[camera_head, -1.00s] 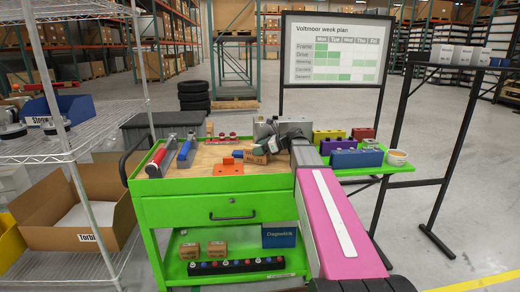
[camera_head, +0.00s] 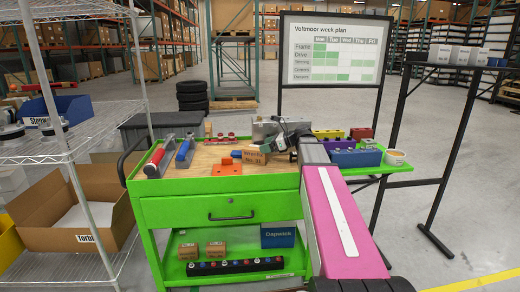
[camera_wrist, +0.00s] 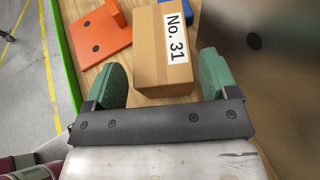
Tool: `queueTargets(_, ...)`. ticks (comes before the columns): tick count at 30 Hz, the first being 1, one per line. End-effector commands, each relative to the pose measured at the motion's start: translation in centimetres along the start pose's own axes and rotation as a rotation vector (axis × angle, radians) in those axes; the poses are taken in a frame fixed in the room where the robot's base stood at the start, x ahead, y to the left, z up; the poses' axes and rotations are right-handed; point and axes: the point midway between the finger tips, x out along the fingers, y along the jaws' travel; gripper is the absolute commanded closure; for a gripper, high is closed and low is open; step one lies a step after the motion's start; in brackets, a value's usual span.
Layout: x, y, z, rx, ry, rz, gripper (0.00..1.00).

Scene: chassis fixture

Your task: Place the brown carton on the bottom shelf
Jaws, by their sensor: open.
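The brown carton (camera_head: 255,157) with a white label stands on the wooden top of the green cart. In the wrist view the carton (camera_wrist: 165,65) shows its "No. 31" label. My gripper (camera_wrist: 162,82) is open. Its green fingers lie to either side of the carton's near end, with a visible gap at each side. In the head view my gripper (camera_head: 282,142) is just right of the carton, partly hidden by my arm. The cart's green bottom shelf (camera_head: 172,270) lies below the drawer.
Two small cartons (camera_head: 188,250) (camera_head: 216,248), a blue box (camera_head: 278,235) and a dark rail with coloured knobs (camera_head: 235,266) occupy the bottom shelf. An orange block (camera_head: 227,169) sits left of the carton. Coloured bins (camera_head: 356,157) stand to the right. A wire rack (camera_head: 60,150) is at left.

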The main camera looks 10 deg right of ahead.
Motion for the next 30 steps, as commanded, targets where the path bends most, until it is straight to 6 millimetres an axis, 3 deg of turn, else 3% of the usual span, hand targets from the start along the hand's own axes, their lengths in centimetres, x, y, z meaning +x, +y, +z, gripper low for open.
queueTargets(6,-4.5,0.0,0.0,0.000,0.000,-0.002,0.20)
queueTargets(13,-7.2,0.0,0.0,0.000,0.000,-0.001,0.20)
queueTargets(15,-7.5,0.0,0.0,0.000,0.003,0.000,0.24)
queueTargets(20,-6.4,0.0,0.6,-0.004,0.081,0.024,0.24)
queueTargets(30,-1.8,0.1,4.4,-0.007,0.558,0.053,0.24)
